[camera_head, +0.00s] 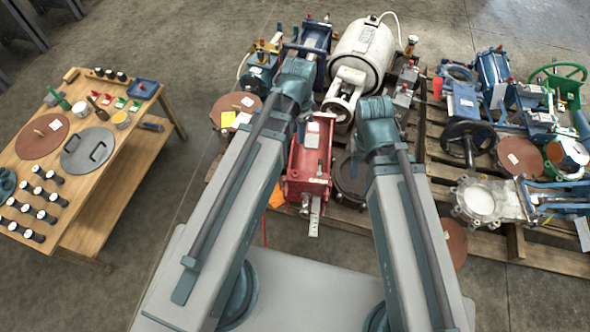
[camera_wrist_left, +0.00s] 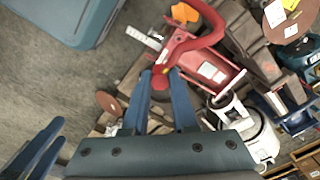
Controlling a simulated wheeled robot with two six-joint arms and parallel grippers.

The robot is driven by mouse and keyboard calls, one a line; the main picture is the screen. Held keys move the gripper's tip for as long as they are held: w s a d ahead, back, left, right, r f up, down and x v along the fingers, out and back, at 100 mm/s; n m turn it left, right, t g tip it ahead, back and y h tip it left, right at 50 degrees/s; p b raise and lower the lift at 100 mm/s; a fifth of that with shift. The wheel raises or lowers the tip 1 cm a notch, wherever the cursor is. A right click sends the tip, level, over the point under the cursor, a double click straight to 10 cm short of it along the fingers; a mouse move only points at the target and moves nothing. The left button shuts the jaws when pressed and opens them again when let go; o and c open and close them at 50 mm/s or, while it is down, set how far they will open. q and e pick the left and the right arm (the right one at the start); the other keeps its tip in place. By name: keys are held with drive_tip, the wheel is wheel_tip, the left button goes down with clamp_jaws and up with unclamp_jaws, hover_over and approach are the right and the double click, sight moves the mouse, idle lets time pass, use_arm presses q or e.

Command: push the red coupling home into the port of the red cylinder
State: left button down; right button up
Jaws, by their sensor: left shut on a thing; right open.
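The red cylinder (camera_head: 309,165) lies on the pallet between my two arms, its silver rod end towards me. It also shows in the left wrist view (camera_wrist_left: 208,70). There my left gripper (camera_wrist_left: 162,80) is shut on the red coupling (camera_wrist_left: 160,82), from which a thick red hose (camera_wrist_left: 212,30) curves up and over the cylinder. The coupling appears close beside the cylinder; the port is hidden and I cannot tell whether they touch. My right gripper (camera_wrist_left: 38,148) is open at the lower left of that view. In the head view the arms hide both sets of fingertips.
A white vessel (camera_head: 362,52) stands behind the cylinder. An orange tag (camera_head: 277,196) is beside its near end. Valves, discs and a green handwheel (camera_head: 560,78) crowd the right pallet (camera_head: 515,243). A wooden table (camera_head: 95,200) with small parts stands left, with bare floor between.

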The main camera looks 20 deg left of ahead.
use_arm(q)
drive_tip(key=w+a+f+m+b, duration=0.1)
drive_tip(key=w+f+b, duration=0.2)
drive_tip(key=f+b, duration=0.8)
drive_tip(key=w+a+f+m+b, duration=0.1)
drive_tip(key=w+f+b, duration=0.2)
drive_tip(key=f+b, duration=0.9)
wheel_tip(320, 180, down, 3)
drive_tip(key=shift+w+a+b, duration=0.3)
drive_tip(key=shift+w+a, duration=0.1)
drive_tip(key=shift+f, duration=0.1)
wheel_tip(320, 180, down, 6)
drive_tip(key=b, duration=0.5)
drive_tip(key=shift+r+b, duration=0.2)
drive_tip(key=shift+b, duration=0.2)
drive_tip(key=shift+f+b, duration=0.55)
drive_tip(key=c, duration=0.6)
unclamp_jaws()
drive_tip(key=shift+r, duration=0.1)
